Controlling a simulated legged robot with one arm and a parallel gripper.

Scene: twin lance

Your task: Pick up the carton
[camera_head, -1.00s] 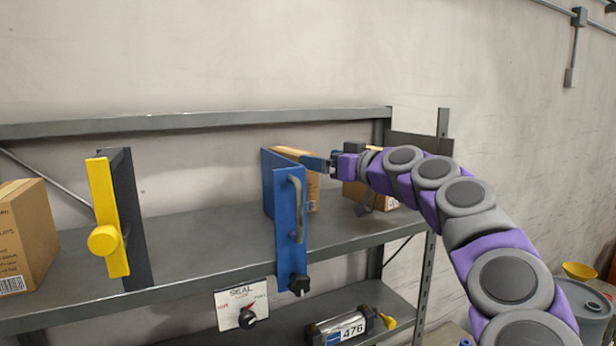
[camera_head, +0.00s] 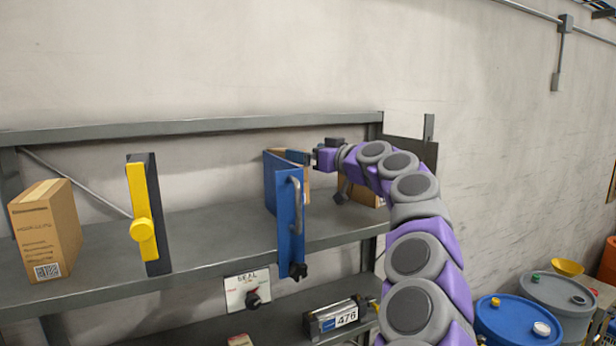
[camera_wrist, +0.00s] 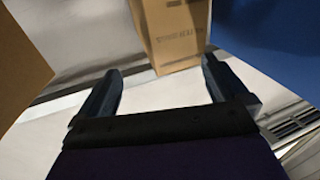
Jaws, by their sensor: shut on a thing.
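The brown carton (camera_head: 307,188) stands on the upper shelf (camera_head: 215,245), mostly hidden behind a blue upright panel (camera_head: 290,225) with a grey handle. My gripper (camera_head: 298,158) reaches in from the right at the carton's upper part. In the wrist view, the printed carton (camera_wrist: 178,35) shows between and just beyond the tips of my gripper (camera_wrist: 163,80). The fingers are apart by about the carton's width and shut on it. The blue panel (camera_wrist: 268,40) is close on the right in that view. The contact itself is not clearly visible.
Another carton (camera_head: 365,194) stands behind my arm at right. A large carton (camera_head: 45,232) and a dark panel with a yellow bar (camera_head: 142,215) stand at left. Shelf between the panels is clear. Drums (camera_head: 518,318) stand on the floor at right.

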